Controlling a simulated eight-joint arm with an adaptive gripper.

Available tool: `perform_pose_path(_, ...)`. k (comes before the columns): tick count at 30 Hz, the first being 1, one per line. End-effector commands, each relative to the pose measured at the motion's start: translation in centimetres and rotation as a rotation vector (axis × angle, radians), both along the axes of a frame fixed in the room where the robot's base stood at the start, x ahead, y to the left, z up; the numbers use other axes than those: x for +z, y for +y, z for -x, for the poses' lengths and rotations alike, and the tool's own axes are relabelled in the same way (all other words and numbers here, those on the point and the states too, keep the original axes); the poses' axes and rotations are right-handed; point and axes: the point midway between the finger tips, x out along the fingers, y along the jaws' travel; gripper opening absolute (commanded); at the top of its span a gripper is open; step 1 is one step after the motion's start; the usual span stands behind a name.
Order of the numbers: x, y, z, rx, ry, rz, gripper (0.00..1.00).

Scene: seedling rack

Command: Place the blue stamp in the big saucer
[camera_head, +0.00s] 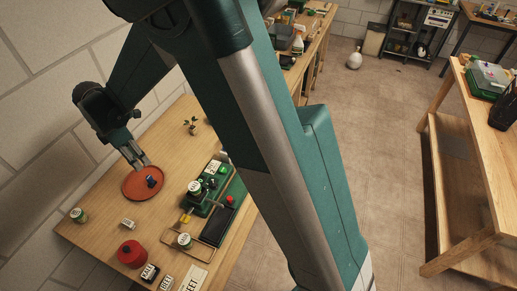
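The big saucer (129,190) is a round terracotta-orange dish on the wooden table at the left. A small dark blue object, which looks like the blue stamp (151,181), sits inside the saucer, right of its middle. My gripper (141,167) points down over the far part of the saucer. Its two grey fingers look spread, with nothing seen between them. The stamp appears just beyond the fingertips, apart from them. The exact gap and height are hard to judge at this size.
A green tray (199,208) with small items stands right of the saucer.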

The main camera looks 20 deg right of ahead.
Motion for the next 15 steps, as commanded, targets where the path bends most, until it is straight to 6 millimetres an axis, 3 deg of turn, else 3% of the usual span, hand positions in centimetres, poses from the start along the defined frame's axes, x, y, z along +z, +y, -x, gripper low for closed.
perform_pose_path(15,8.0,-9.3,2.4,-0.329,-0.105,-0.094,0.3)
